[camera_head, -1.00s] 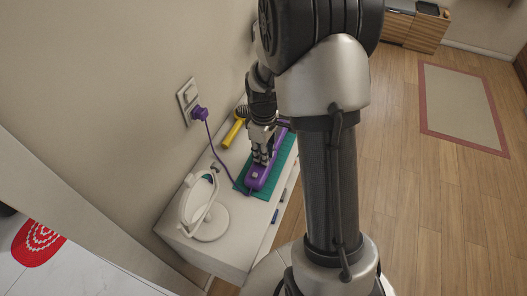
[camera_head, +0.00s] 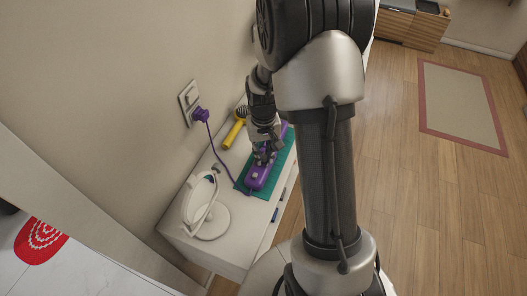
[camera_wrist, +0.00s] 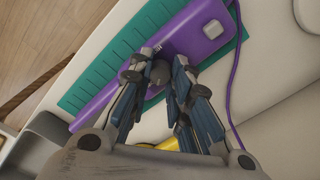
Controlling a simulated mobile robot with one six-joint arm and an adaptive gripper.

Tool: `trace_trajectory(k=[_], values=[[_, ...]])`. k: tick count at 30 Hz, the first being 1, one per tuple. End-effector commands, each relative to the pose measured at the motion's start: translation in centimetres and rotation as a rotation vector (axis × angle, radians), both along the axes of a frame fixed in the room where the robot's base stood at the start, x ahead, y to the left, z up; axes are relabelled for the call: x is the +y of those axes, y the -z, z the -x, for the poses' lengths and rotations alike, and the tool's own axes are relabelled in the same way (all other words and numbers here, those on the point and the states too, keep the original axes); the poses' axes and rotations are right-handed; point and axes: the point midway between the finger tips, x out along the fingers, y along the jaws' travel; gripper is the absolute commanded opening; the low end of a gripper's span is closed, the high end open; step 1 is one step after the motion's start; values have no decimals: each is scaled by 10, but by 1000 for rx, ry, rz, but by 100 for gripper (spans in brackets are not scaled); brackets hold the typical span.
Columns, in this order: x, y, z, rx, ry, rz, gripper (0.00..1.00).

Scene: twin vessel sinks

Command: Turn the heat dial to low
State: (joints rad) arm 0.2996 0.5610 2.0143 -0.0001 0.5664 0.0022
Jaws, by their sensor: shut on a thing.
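A purple hair straightener (camera_head: 257,180) lies on a ribbed teal mat (camera_head: 243,187) on the white cabinet top. The wrist view shows its purple body (camera_wrist: 190,35) with a light rounded square (camera_wrist: 213,29) near one end and a round grey heat dial (camera_wrist: 158,72) on it. My gripper (camera_head: 264,158) points down over the straightener. In the wrist view its fingers (camera_wrist: 160,70) are on either side of the dial, shut on it. Dial markings are too small to read, and the fingers partly cover the straightener.
A white round mirror on a stand (camera_head: 208,220) is at the near end of the cabinet. A yellow hairbrush (camera_head: 234,132) lies by the wall. The purple cord (camera_head: 217,152) runs to a wall socket (camera_head: 189,98). Open floor lies to the right.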

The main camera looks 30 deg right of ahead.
Motion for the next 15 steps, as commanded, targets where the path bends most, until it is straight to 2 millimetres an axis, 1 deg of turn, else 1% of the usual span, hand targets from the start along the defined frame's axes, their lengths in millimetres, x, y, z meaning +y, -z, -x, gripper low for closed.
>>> trace_trajectory(k=[6,15], values=[[0,0,0,0,139,0,0],[0,0,0,0,239,0,0]])
